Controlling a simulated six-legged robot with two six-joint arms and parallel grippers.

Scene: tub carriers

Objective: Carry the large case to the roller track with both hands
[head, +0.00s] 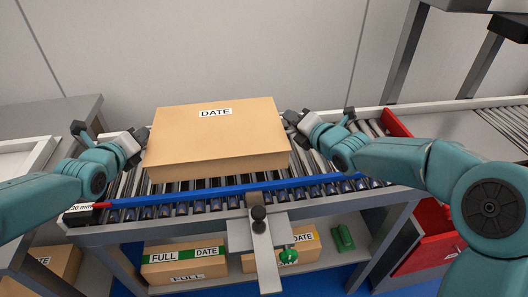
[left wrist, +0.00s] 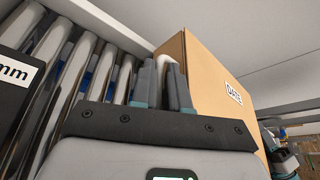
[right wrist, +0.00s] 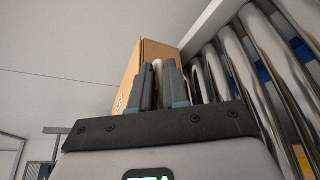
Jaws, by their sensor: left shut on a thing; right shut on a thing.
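The large case (head: 215,145) is a closed brown cardboard box with a "DATE" label on top. It is over the roller track (head: 130,188), level and lengthwise along it; whether its underside touches the rollers I cannot tell. My left gripper (head: 144,136) is shut on the case's left side; the left wrist view shows its fingers (left wrist: 163,86) close together against the case (left wrist: 205,75). My right gripper (head: 289,121) is shut on its right side; in the right wrist view its fingers (right wrist: 161,88) hide part of the case (right wrist: 155,51). The fingertips' exact hold is partly hidden.
A blue rail (head: 230,190) runs along the track's front edge, with a lever (head: 260,235) before it. A red part (head: 397,124) stands across the track at right. Labelled boxes (head: 185,262) sit on the shelf below. A grey bench (head: 50,112) is at left.

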